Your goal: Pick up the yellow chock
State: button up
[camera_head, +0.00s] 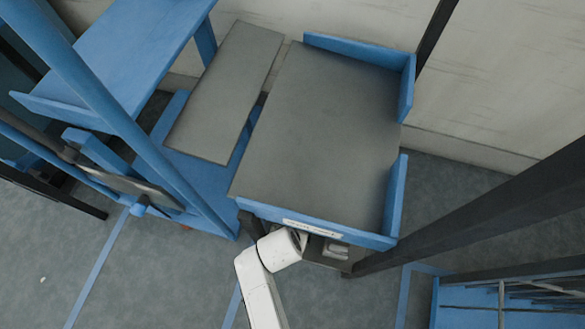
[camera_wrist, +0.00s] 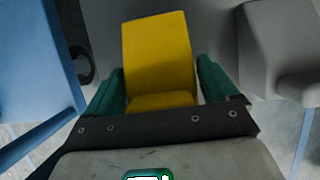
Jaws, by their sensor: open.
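The yellow chock (camera_wrist: 158,55) shows in the wrist view as a yellow block with a tall face and a lower front part. My gripper (camera_wrist: 162,82) is open, with one green finger on each side of the chock. A narrow gap shows at the right finger; the left finger looks very close to the chock, and I cannot tell if it touches. The chock's lower end is hidden behind the gripper's dark crossbar. In the head view my white arm reaches under the front edge of the grey-topped table, and the gripper and chock are hidden there.
A grey-topped table (camera_head: 320,120) with blue raised edges stands above my arm's end. A grey block-like object (camera_wrist: 275,45) is close at the right in the wrist view, and a blue panel (camera_wrist: 35,70) is at the left. A dark post (camera_head: 480,205) rises right of the table.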

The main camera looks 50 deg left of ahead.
jog(key=shift+f, duration=0.15)
jog(key=shift+c, duration=0.5)
jog(key=c, duration=0.9)
jog(key=shift+w, duration=0.1)
